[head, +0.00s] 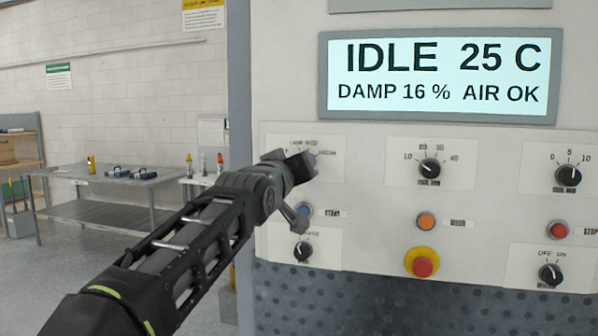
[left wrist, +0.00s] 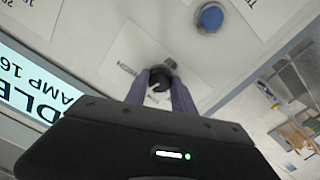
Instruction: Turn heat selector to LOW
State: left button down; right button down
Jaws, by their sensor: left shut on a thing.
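My left gripper (head: 308,160) reaches the upper-left dial on the washer's white control panel (head: 350,215). In the left wrist view its purple fingers stand on both sides of a black knob (left wrist: 158,80) and are shut on it. A pale pointer mark shows on the knob; its exact setting is unclear. The dial's label plate (head: 335,147) is partly covered by my gripper, and its small words are hard to read. The knob itself is hidden behind the gripper in the head view. My right gripper is in neither view.
The screen (head: 440,78) reads IDLE 25 C, DAMP 16 %, AIR OK. Nearby are a blue button (head: 304,210), a lower-left knob (head: 302,252), a middle dial (head: 429,168), an orange button (head: 426,222) and a red emergency button (head: 422,265). A metal table (head: 110,178) stands far left.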

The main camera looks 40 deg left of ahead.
pick_arm(q)
jog(key=shift+n+p, duration=1)
jog(key=shift+n, duration=2.9)
jog(key=c, duration=1.1)
grip_release()
jog(key=shift+o, duration=0.2)
jog(key=b+v, duration=0.3)
jog(key=v, duration=0.4)
jog(key=shift+s, duration=0.4)
